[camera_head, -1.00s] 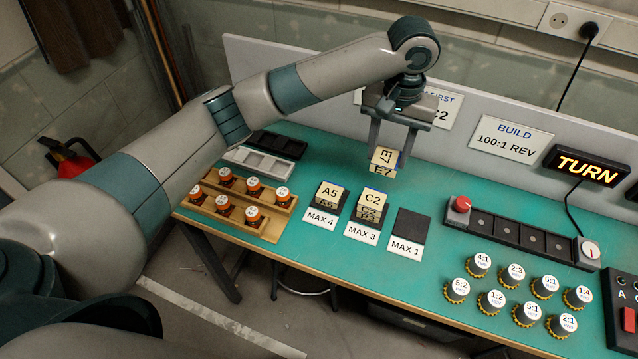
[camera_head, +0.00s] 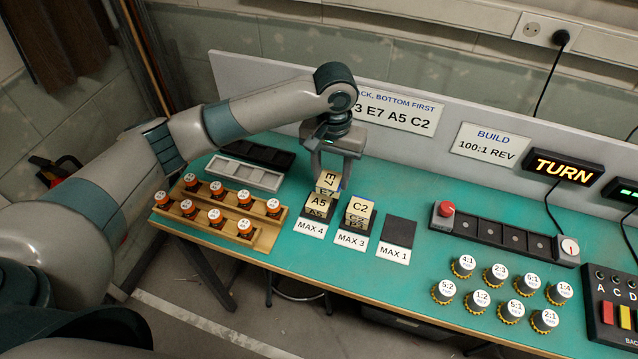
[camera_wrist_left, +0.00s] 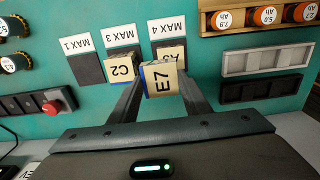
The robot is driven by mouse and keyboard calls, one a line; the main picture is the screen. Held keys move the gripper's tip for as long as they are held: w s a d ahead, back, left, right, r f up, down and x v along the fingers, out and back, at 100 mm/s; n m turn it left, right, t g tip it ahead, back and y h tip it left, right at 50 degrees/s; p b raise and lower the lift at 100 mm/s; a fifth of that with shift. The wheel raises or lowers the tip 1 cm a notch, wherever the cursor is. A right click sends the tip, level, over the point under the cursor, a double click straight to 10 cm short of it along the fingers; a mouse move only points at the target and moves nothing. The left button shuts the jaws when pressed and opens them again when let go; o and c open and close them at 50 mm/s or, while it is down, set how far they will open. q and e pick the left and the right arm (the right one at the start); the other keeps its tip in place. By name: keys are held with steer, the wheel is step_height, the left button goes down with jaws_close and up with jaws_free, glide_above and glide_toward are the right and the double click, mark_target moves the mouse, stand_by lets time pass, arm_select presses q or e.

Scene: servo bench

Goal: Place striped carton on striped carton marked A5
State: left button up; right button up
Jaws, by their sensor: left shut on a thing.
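My left gripper (camera_head: 330,168) is shut on a striped carton marked E7 (camera_head: 329,182), cream-coloured with a blue edge. In the left wrist view the E7 carton (camera_wrist_left: 162,79) sits between the fingertips (camera_wrist_left: 160,88). The striped carton marked A5 (camera_head: 319,204) stands on the MAX 4 pad, just below the E7 carton in the head view. The E7 carton overlaps its far edge in the picture; I cannot tell whether they touch. In the left wrist view the A5 carton (camera_wrist_left: 172,54) is partly hidden behind E7. My right gripper is not in view.
The carton marked C2 (camera_head: 360,209) stands close to the right on the MAX 3 pad. The MAX 1 pad (camera_head: 399,232) is bare. A wooden rack (camera_head: 265,235) with orange cells and grey and black trays (camera_head: 243,173) lie left. A sign panel (camera_head: 489,145) runs behind.

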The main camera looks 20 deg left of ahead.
mark_target(320, 179)
arm_select(q)
steer(key=shift+s+a+f+p, duration=0.15)
steer(key=shift+a+f, duration=0.15)
steer(key=shift+a, duration=0.25)
steer(key=shift+s+a+f+p, duration=0.15)
steer(key=shift+a+f, duration=0.15)
steer(key=shift+a, duration=0.25)
steer(key=shift+a+f, duration=0.15)
steer(key=shift+f, duration=0.1)
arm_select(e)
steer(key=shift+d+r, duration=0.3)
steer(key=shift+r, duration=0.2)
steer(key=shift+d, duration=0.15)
arm_select(q)
steer(key=shift+f, duration=0.1)
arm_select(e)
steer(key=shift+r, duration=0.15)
arm_select(q)
steer(key=shift+f+p, duration=0.35)
steer(key=shift+f, duration=0.05)
steer(key=shift+f+p, duration=0.5)
steer(key=shift+f, duration=1)
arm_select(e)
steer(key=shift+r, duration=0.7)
arm_select(q)
steer(key=shift+f, duration=0.1)
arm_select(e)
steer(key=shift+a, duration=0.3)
